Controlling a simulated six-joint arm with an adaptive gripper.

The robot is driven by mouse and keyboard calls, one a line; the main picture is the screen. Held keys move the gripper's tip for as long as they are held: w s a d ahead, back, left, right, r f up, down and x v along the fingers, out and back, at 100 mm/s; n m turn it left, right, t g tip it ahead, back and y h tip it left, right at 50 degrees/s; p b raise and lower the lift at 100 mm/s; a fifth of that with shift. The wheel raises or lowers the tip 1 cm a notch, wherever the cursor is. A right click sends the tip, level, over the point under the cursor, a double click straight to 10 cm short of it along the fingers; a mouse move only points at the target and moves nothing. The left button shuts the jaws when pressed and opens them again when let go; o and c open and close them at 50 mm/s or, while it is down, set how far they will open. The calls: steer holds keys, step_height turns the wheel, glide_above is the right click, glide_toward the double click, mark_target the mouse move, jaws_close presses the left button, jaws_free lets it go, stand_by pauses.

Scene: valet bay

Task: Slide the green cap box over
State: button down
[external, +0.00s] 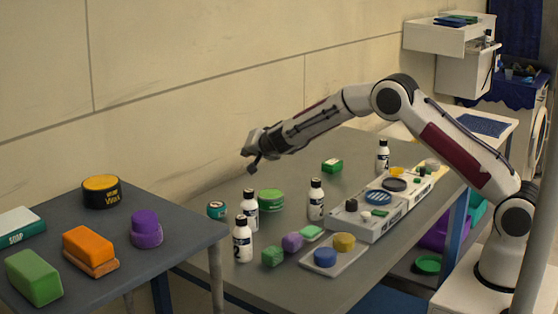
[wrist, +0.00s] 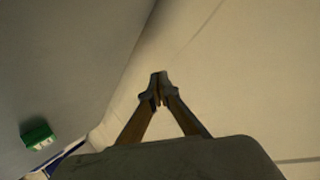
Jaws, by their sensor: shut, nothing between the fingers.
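The green cap box (external: 332,166) is a small green box lying on the grey table, toward the wall side. In the wrist view the green box (wrist: 38,136) shows at the lower left. My gripper (external: 252,165) hangs above the table near the wall, to the left of the green box and apart from it. In the wrist view the fingertips of my gripper (wrist: 158,88) meet, with nothing between them.
Several white bottles (external: 316,199) stand in front of the box. A round green container (external: 271,200) stands at left. A white tray unit (external: 372,206) lies to the right. A second table (external: 150,262) holds wax, soap and sponges. The tabletop around the box is clear.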

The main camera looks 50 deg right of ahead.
mark_target(334, 161)
steer(key=d+f+m+h, duration=0.1)
steer(key=d+f+m+g+h, duration=0.1)
steer(key=d, duration=0.1)
steer(key=s+d+f+g+h, duration=0.1)
steer(key=d, duration=0.1)
steer(key=shift+s+d+f+m, duration=0.1)
steer(key=shift+d+f+m, duration=0.15)
steer(key=shift+m, duration=0.15)
steer(key=s+d+g, duration=0.1)
steer(key=s+d+f+m+g+h, duration=0.1)
steer(key=s+d+m+g, duration=0.1)
steer(key=shift+s+d+f+h, duration=0.3)
steer(key=shift+s+f+h, duration=0.05)
steer(key=shift+h, duration=0.05)
steer(key=s+g, duration=0.2)
steer(key=s, duration=0.1)
steer(key=s+d+m+g, duration=0.1)
steer(key=s+g, duration=0.1)
steer(key=s, duration=0.1)
steer(key=s+r+m+g, duration=0.1)
steer(key=s+g, duration=0.1)
steer(key=s, duration=0.1)
steer(key=shift+s+d+h, duration=0.4)
steer(key=shift+s+d+r, duration=0.1)
steer(key=shift+s, duration=0.3)
steer(key=shift+d, duration=0.15)
